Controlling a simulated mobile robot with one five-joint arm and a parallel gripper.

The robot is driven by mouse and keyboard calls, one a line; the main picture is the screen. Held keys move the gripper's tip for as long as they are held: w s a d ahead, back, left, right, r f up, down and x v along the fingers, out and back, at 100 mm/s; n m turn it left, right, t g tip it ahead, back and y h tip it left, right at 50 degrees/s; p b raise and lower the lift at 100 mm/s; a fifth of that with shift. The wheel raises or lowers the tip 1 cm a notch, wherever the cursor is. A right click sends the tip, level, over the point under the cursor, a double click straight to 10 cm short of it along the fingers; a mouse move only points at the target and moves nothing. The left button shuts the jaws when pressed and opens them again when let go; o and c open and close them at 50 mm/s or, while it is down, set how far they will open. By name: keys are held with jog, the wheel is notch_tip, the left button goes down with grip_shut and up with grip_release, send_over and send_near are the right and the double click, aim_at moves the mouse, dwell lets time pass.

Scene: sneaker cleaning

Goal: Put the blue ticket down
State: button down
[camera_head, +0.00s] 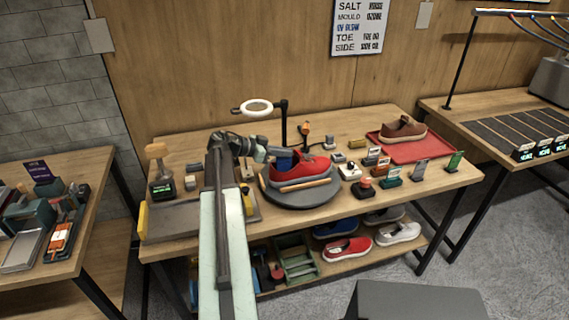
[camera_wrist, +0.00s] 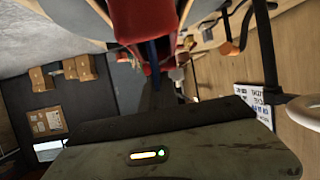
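The blue ticket (camera_head: 284,163) shows in the head view at the tip of my gripper (camera_head: 264,154), in front of the near-left part of the red shoe (camera_head: 312,168). In the wrist view the ticket (camera_wrist: 152,52) is a thin blue strip seen edge-on, in line with my dark fingers (camera_wrist: 151,88). My gripper appears shut on it. The red shoe (camera_wrist: 128,20) is close beyond it; I cannot tell whether they touch. The shoe stands on a round grey turntable (camera_head: 300,201).
A wooden tool (camera_head: 305,184) lies before the shoe. A ring lamp (camera_head: 257,106) stands behind. Several small stands with cards, including a green one (camera_head: 454,161), are right of the turntable. A brown shoe (camera_head: 403,130) sits on a red tray (camera_head: 433,149). More shoes are on the lower shelf.

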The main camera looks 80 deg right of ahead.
jog(key=shift+f+b, duration=0.3)
jog(key=shift+f, duration=0.65)
jog(key=shift+r, duration=0.25)
jog(key=shift+f, duration=0.2)
jog(key=c, duration=1.6)
grip_release()
jog(key=shift+r, duration=0.15)
